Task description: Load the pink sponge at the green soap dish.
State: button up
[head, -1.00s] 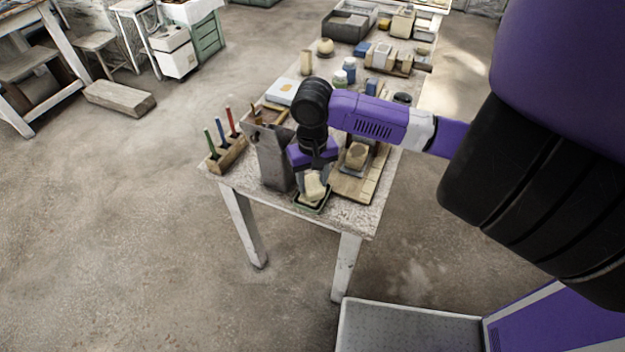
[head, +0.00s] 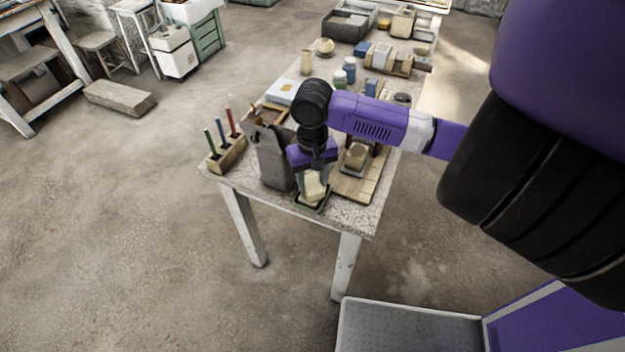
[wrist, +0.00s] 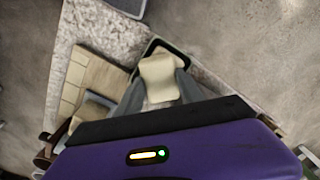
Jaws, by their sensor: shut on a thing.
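The sponge (head: 315,188) looks cream, not pink, in both views. It is a waisted block, and it also shows in the wrist view (wrist: 159,77). My gripper (head: 314,184) is shut on it, with one grey finger on each side at its waist (wrist: 160,88). The soap dish (head: 325,206) is a small dark green tray at the table's near edge. Its dark rim shows behind the sponge in the wrist view (wrist: 150,47). The sponge is over or in the dish; I cannot tell whether it touches the bottom.
A grey upright box (head: 272,158) stands close left of my gripper. A wooden holder (head: 228,155) with colored sticks stands at the table's left corner. Bottles and boxes fill the far table.

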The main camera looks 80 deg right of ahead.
aim_at(313, 184)
jog(key=shift+r+p, duration=3.15)
jog(key=shift+r, duration=0.35)
